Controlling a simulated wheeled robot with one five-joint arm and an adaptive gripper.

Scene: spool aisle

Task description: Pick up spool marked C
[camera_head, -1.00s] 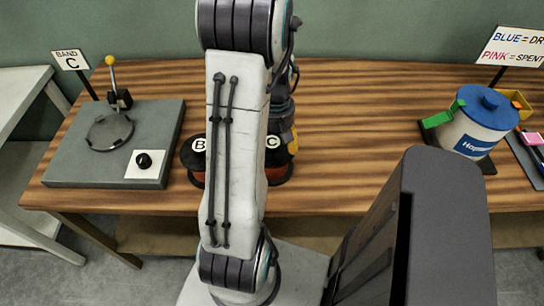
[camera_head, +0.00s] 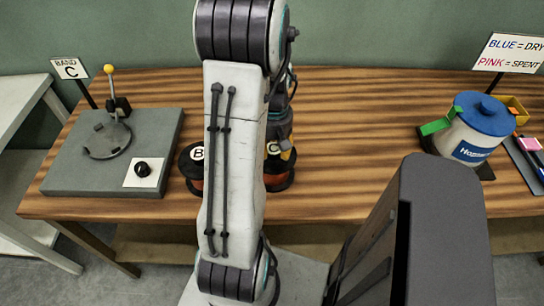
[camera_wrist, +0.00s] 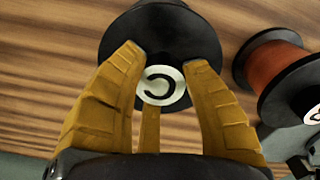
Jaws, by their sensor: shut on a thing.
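The spool marked C (camera_head: 280,178) stands on the wooden table, partly behind my arm in the head view. In the wrist view its black top flange (camera_wrist: 160,28) and white C label (camera_wrist: 161,86) show between the fingers. My gripper (camera_wrist: 166,75) has its yellow fingers shut on spool C, one on each side of the label. Whether the spool is off the table cannot be told. The spool marked B (camera_head: 192,168) stands left of it, partly hidden by my arm. Its reddish winding and black flange (camera_wrist: 275,70) show at the right of the wrist view.
A grey machine (camera_head: 75,170) with a yellow-knobbed lever and a "BAND C" sign (camera_head: 69,69) stands at the left. A white pot with a blue lid (camera_head: 480,125) and a blue/pink sign (camera_head: 512,52) stand at the right. The table between is clear.

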